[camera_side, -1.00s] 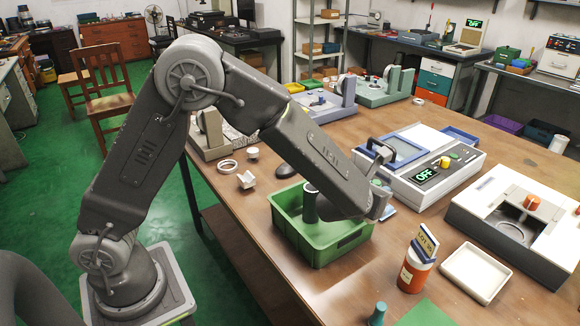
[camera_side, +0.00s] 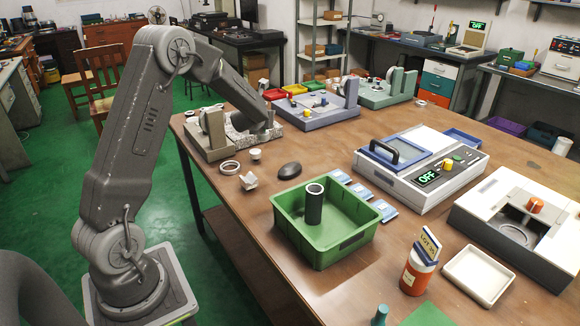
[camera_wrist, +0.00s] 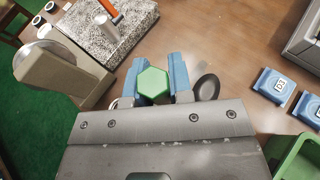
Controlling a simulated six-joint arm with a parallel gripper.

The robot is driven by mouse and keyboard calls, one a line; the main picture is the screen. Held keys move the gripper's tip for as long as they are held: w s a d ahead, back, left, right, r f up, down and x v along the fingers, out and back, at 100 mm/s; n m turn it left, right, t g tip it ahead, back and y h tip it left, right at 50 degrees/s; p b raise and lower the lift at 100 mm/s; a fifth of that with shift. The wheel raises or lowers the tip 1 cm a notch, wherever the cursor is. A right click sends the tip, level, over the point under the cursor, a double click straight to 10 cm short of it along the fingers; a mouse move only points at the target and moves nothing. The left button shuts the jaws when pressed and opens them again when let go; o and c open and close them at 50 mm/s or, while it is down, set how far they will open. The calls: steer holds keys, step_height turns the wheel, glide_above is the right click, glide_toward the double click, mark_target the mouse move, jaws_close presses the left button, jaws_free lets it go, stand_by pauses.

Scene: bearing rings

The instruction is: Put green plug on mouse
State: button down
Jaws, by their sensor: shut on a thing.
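The green plug (camera_wrist: 153,86) is a hexagonal piece clasped between the blue fingers of my gripper (camera_wrist: 154,84) in the wrist view. In the side view my arm's end is near the granite block, and the fingers and plug cannot be made out there.
The granite block (camera_wrist: 118,32) and a beige stand (camera_wrist: 62,75) are close to the fingers. A green bin (camera_side: 345,248) holds a dark tube (camera_side: 314,204). Blue packets (camera_side: 377,198) lie behind the bin.

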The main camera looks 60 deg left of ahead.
steer(key=s+a, duration=0.2)
steer(key=a, duration=0.1)
glide_above(291, 164)
step_height(291, 164, down, 7)
steer(key=shift+a+f, duration=0.1)
steer(key=shift+f, duration=1.7)
steer(key=shift+f, duration=0.2)
steer(key=c, duration=1)
jaws_free()
